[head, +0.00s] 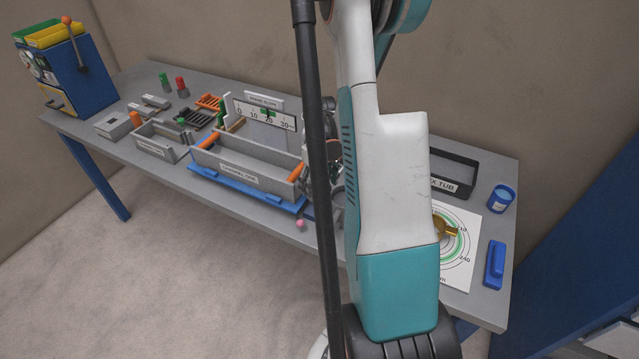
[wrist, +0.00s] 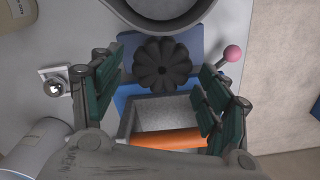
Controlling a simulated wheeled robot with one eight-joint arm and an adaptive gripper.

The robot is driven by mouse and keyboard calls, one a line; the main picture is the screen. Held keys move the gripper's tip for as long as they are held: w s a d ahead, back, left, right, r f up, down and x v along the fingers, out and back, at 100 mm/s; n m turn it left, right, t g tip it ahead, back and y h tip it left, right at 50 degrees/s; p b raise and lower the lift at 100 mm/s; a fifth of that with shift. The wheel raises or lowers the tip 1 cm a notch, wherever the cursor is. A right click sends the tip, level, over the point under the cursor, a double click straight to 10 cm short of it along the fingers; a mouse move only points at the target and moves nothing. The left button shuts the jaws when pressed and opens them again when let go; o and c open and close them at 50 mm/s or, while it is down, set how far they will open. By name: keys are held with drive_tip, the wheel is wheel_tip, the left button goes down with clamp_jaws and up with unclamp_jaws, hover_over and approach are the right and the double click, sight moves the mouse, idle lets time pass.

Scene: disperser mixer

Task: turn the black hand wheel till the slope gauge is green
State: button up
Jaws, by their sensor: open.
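The black hand wheel (wrist: 160,64), fluted round its rim, shows in the wrist view between and slightly beyond my fingertips. My gripper (wrist: 155,78) is open, one green-padded finger on each side of the wheel with a gap to both; I cannot tell how deep the fingers reach. The slope gauge (head: 281,120) is a white plate with a 0 to 30 scale, standing behind the grey trough (head: 240,176). A green patch and a dark mark show near 20; the exact pointer position is too small to tell.
A pink ball knob (wrist: 232,53) stands close to the right finger. An orange bar (wrist: 165,139) crosses the trough below the wheel, and a round grey vessel (wrist: 165,12) is above it. A black tub (head: 453,172) and blue cup (head: 502,198) stand at the table's right.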

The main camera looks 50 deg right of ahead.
sight(319, 186)
wheel_tip(319, 186, up, 12)
idle(0.5)
idle(0.5)
